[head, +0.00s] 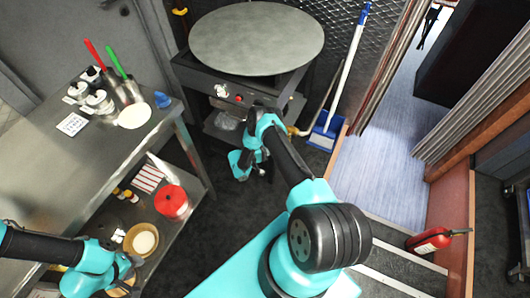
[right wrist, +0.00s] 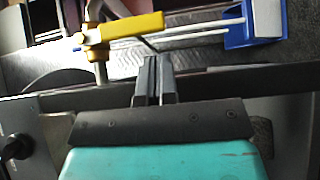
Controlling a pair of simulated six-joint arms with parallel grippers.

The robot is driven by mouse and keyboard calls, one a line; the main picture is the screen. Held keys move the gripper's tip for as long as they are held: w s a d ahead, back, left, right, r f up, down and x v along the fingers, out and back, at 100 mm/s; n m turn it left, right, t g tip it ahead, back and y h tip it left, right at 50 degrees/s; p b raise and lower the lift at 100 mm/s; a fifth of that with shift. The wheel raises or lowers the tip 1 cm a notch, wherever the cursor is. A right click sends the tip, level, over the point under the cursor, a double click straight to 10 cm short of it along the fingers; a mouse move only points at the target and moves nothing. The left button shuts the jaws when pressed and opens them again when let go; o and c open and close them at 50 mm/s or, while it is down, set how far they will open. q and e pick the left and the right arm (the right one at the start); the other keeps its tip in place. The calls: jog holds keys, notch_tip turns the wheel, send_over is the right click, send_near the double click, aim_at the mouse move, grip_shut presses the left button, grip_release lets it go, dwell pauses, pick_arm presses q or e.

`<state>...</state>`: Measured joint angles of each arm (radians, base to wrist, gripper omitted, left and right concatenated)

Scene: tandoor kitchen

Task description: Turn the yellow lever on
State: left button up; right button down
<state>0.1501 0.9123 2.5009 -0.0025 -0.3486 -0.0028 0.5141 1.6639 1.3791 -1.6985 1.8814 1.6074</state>
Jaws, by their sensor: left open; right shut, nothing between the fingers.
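The yellow lever (right wrist: 135,25) shows in the right wrist view at the top, on a pale metal pipe (right wrist: 99,72). Its handle points right, across the pipe's line. My right gripper (right wrist: 152,62) is shut and empty, its fingertips just below the handle in the picture; I cannot tell whether they touch it. In the head view, a small yellow part, seemingly the lever (head: 293,131), shows right of my right arm's bend, under the round-topped stove. The right fingertips are hidden there. My left gripper (head: 130,268) is open at the lower left, by the table's lower shelf.
The round plate (head: 257,38) tops the stove. A blue dustpan (head: 325,130) stands right of the lever and shows in the right wrist view (right wrist: 252,22). A steel table (head: 60,165) stands left, with a red pot (head: 171,201) below. A red extinguisher (head: 430,240) lies right.

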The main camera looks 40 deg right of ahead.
jog(key=shift+x, duration=2.15)
jog(key=shift+s+d, duration=0.1)
